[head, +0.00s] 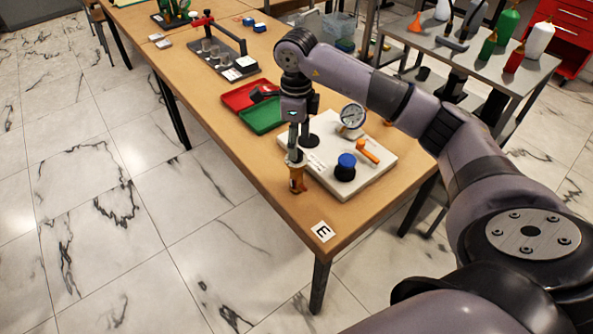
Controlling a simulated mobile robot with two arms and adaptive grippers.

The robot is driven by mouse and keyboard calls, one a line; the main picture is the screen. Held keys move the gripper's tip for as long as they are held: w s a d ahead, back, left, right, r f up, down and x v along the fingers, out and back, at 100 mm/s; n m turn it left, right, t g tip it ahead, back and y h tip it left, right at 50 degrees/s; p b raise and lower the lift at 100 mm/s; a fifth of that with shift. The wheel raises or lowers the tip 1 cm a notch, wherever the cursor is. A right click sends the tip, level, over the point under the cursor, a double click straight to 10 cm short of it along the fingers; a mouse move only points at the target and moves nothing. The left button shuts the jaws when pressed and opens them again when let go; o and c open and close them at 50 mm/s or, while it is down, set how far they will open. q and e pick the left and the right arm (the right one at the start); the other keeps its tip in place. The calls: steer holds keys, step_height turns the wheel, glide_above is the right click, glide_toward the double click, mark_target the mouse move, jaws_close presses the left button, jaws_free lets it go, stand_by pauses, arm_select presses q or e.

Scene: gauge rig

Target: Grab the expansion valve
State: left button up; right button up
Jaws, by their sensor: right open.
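A small orange-brown fitting (297,180), which looks like the expansion valve, stands upright at the left edge of the white gauge board (368,187). Its top is partly hidden by my gripper. My right gripper (300,152) points down over the board's left side, open, with its near finger just above or beside the fitting. I cannot tell whether they touch. The board also carries a round dial gauge (352,117), an orange lever (367,152) and a blue-topped black knob (346,167). My left gripper is not in view.
Red (243,94) and green (262,117) trays lie behind the board. A rack with a red-ended handle (222,52) stands farther back. A side table (480,50) with bottles is at right.

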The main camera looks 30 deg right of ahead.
mark_target(296, 165)
step_height(296, 165, down, 3)
steer(key=shift+f, duration=0.2)
steer(key=shift+s+a+f+p, duration=0.1)
steer(key=shift+s+f+p, duration=0.05)
steer(key=shift+f+p, duration=0.35)
step_height(296, 165, down, 4)
steer(key=shift+s+f+p, duration=0.1)
steer(key=shift+f+p, duration=0.1)
steer(key=shift+p, duration=0.2)
steer(key=shift+c, duration=0.2)
steer(key=c, duration=1.2)
steer(key=shift+o, duration=0.2)
steer(key=shift+r, duration=0.1)
